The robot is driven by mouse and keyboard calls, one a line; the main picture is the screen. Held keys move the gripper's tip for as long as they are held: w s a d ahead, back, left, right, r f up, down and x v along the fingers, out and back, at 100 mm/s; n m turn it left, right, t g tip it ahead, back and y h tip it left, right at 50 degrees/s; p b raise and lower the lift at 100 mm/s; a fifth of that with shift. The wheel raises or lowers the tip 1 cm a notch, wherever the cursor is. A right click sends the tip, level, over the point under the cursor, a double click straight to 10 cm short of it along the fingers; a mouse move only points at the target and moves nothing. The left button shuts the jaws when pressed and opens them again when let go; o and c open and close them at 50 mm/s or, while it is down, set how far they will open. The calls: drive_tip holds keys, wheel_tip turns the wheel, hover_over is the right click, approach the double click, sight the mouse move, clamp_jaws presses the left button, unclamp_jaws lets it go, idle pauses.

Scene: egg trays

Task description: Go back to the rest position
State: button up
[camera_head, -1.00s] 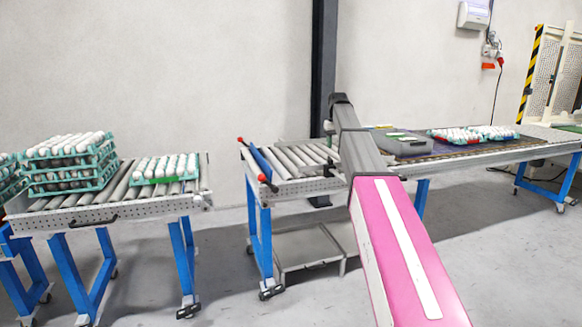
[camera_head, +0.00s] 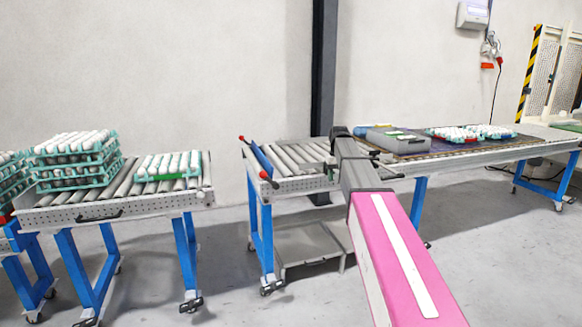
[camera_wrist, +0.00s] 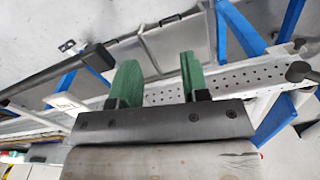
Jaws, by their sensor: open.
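My gripper (camera_wrist: 158,82) shows in the wrist view with its two green fingers apart and nothing between them. Behind the fingers are a perforated metal rail, blue legs and grey floor. In the head view my pink and grey arm reaches up from the lower right, its far end in front of the right roller conveyor (camera_head: 288,185); the fingers cannot be made out there. A stack of teal egg trays (camera_head: 75,170) and a single egg tray (camera_head: 150,172) stand on the left roller conveyor (camera_head: 120,207).
A grey box (camera_head: 400,145) and more egg trays (camera_head: 470,133) sit on the long conveyor at the right. A dark post (camera_head: 323,70) stands behind it. A floor gap separates the two conveyors. A grey shelf (camera_head: 308,250) is under the right conveyor.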

drive_tip(key=s+f+m, duration=0.1)
drive_tip(key=s+f, duration=2.8)
drive_tip(key=s, duration=0.2)
drive_tip(key=shift+s, duration=0.25)
drive_tip(key=shift+d+m, duration=0.1)
drive_tip(key=shift+m, duration=0.2)
